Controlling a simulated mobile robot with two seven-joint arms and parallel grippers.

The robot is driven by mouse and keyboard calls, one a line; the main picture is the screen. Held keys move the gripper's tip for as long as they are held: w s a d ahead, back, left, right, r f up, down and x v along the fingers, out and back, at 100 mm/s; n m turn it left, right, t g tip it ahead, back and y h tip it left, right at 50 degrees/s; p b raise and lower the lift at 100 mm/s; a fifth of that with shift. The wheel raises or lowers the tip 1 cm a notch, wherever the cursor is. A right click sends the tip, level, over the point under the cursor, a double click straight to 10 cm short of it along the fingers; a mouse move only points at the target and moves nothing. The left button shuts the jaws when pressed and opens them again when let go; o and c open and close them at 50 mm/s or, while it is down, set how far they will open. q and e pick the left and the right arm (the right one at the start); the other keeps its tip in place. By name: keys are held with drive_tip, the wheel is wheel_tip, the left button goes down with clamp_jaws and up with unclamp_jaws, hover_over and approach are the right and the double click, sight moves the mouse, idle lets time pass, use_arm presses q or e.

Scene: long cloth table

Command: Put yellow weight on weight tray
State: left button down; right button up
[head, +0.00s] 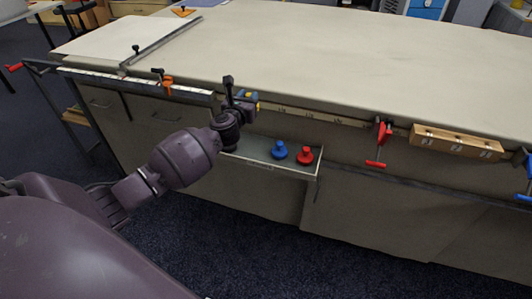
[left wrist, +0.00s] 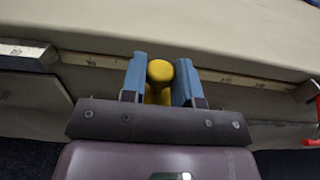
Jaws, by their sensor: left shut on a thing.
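The yellow weight (left wrist: 160,71) is between the blue fingers of my left gripper (left wrist: 161,85) in the left wrist view. The gripper is shut on it. In the head view my left gripper (head: 244,98) is at the table's front edge, above the left part of the weight tray (head: 258,155), and only a little of the yellow weight (head: 249,96) shows. The tray is a narrow shelf on the table's front. A blue weight (head: 279,150) and a red weight (head: 305,155) stand on it. My arm hides the tray's left end. My right gripper is not in view.
The long cloth table (head: 340,50) has a wide bare top. A wooden block (head: 457,142) and a red clamp (head: 380,140) are on its front edge at the right. A rail with an orange clamp (head: 168,85) runs along the front left. A cutting board with a metal bar (head: 160,42) lies at the left.

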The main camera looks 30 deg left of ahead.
use_arm(q)
wheel_tip(320, 180, down, 16)
drive_tip(key=b, duration=0.8)
drive_tip(key=shift+r, duration=0.25)
drive_tip(key=shift+f, duration=0.1)
wheel_tip(320, 180, down, 4)
drive_tip(key=shift+r+b, duration=0.2)
drive_tip(key=shift+b, duration=0.85)
drive_tip(key=shift+f, duration=0.3)
drive_tip(key=shift+r, duration=0.2)
drive_tip(key=shift+f+b, duration=0.25)
drive_tip(key=shift+b, duration=0.05)
drive_tip(key=c, duration=0.9)
unclamp_jaws()
drive_tip(key=shift+o, duration=0.2)
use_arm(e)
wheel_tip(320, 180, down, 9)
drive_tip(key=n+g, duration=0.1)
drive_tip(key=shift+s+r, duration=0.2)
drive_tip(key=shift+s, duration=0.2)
use_arm(q)
drive_tip(key=shift+r, duration=0.15)
